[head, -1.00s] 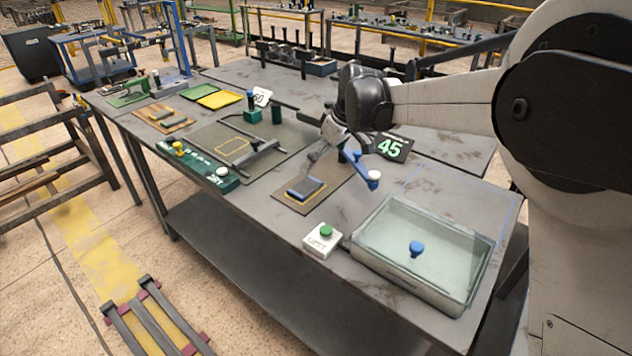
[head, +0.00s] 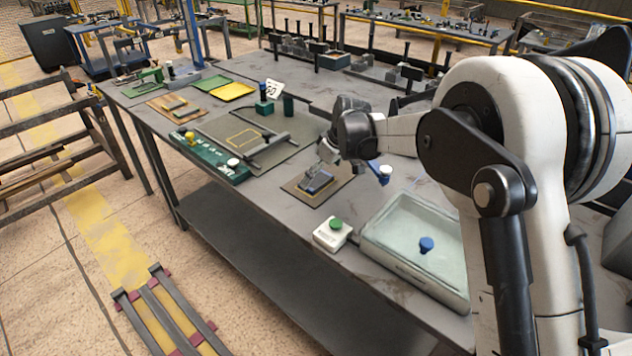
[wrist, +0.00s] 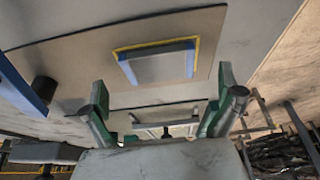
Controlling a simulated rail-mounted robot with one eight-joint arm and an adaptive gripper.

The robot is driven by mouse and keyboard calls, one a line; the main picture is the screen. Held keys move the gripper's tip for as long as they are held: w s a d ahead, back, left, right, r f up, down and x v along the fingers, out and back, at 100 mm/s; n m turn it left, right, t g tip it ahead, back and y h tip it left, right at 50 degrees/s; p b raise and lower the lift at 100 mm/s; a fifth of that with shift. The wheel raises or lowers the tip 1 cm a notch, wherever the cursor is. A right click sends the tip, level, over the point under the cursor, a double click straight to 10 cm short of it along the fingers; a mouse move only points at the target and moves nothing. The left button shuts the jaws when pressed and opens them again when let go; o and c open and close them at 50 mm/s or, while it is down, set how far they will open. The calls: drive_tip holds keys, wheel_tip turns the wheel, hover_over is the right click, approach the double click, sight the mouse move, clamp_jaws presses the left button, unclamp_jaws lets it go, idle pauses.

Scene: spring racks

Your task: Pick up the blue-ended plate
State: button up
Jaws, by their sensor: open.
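The blue-ended plate (head: 316,182) lies flat on a brown mat (head: 298,193) on the workbench. In the wrist view the plate (wrist: 158,66) is grey with blue ends and sits inside a yellow outline. My gripper (head: 328,154) is just behind and above the plate in the head view. In the wrist view its two green-padded fingers (wrist: 164,98) are spread apart with nothing between them. The plate shows beyond the fingertips, apart from them.
A blue lever with a white knob (head: 384,172) stands close right of my gripper. A white box with a green button (head: 333,234) and a clear-sided tray (head: 400,262) stand nearer the front. A green strip (head: 212,160) and a grey frame (head: 265,152) lie left.

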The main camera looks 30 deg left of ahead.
sight(317, 179)
drive_tip(key=shift+x, duration=1.5)
drive_tip(key=shift+w+a, duration=0.1)
drive_tip(key=shift+w, duration=0.05)
drive_tip(key=shift+r, duration=0.1)
drive_tip(key=c, duration=2)
drive_tip(key=shift+o, duration=0.2)
